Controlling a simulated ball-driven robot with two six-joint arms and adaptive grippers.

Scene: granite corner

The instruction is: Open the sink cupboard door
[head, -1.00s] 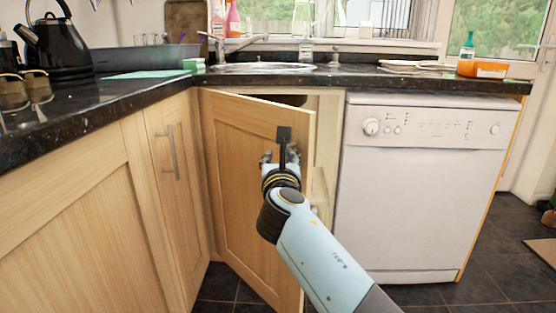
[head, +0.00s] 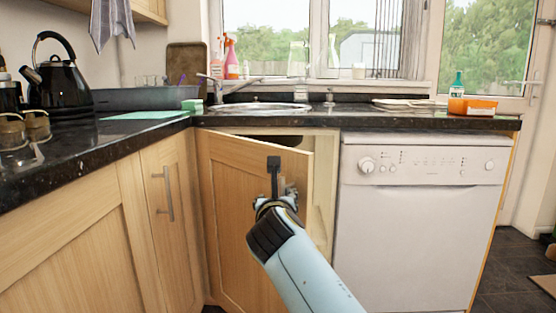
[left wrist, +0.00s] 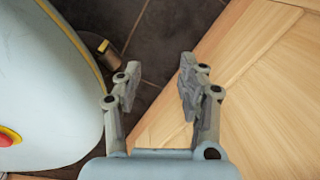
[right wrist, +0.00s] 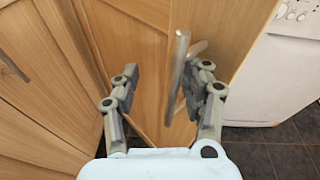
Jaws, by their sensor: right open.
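The wooden sink cupboard door (head: 235,190) stands ajar under the sink in the head view, its free edge on the right swung out. A dark gap shows above it. My right gripper (head: 275,195) is in front of the door near that free edge. In the right wrist view my right gripper (right wrist: 162,72) is open, and the metal bar handle (right wrist: 178,80) shows between the fingers, closer to the right finger. I cannot tell whether they touch. My left gripper (left wrist: 160,70) is open and empty, with dark floor and a wooden panel beyond. It is not in the head view.
A white dishwasher (head: 418,220) stands right of the cupboard. A closed cupboard door with a handle (head: 168,193) is to its left. The black granite worktop (head: 300,120) runs above.

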